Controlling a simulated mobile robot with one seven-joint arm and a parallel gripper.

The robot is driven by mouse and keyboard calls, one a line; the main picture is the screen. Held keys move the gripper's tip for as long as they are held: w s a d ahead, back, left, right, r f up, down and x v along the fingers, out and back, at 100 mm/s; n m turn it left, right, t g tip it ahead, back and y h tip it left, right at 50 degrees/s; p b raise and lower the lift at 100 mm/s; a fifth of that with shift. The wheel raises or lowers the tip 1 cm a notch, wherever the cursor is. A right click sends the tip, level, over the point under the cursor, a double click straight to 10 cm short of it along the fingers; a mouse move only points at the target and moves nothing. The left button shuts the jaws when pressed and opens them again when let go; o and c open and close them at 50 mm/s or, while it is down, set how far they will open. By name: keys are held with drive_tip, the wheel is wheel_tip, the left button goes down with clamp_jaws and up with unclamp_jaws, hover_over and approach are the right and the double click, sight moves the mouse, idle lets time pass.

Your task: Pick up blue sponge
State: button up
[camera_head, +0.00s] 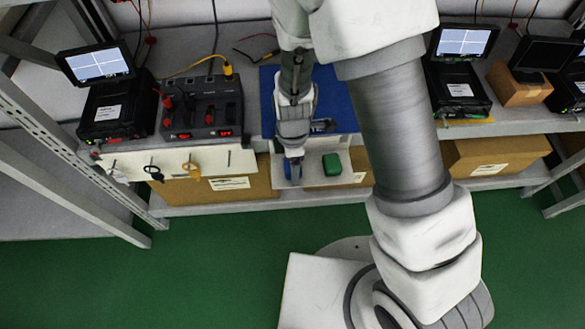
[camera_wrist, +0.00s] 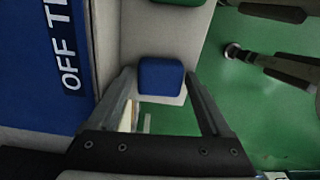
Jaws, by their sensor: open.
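The blue sponge (camera_wrist: 161,76) is a small rounded block on a pale ledge (camera_wrist: 140,37). In the wrist view it sits between the tips of my gripper (camera_wrist: 159,79), which is open with a finger on either side. Small gaps seem to show beside the sponge; whether either finger touches it I cannot tell. In the head view my gripper (camera_head: 292,160) points down over the ledge (camera_head: 312,172), and part of the blue sponge (camera_head: 288,169) shows at its tips, the rest hidden by the gripper.
A green sponge (camera_head: 332,164) lies on the ledge to the right. A blue mat (camera_head: 335,95) covers the bench behind. A black unit with sockets (camera_head: 202,105) and small monitors (camera_head: 97,63) stand on the bench. Cardboard boxes (camera_head: 220,180) sit below. The green floor in front is open.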

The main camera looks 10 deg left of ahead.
drive_tip(key=c, duration=1.1)
drive_tip(key=shift+r+p, duration=0.3)
drive_tip(key=shift+r, duration=0.15)
wheel_tip(320, 180, up, 4)
drive_tip(key=shift+d+p, duration=0.1)
drive_tip(key=shift+p, duration=0.85)
drive_tip(key=d+r+p, duration=0.2)
drive_tip(key=d+r, duration=0.4)
drive_tip(key=d, duration=0.5)
drive_tip(key=shift+w+d, duration=0.2)
drive_tip(key=shift+w, duration=0.05)
drive_tip(key=o, duration=0.8)
drive_tip(key=shift+c, duration=0.2)
drive_tip(key=c, duration=0.6)
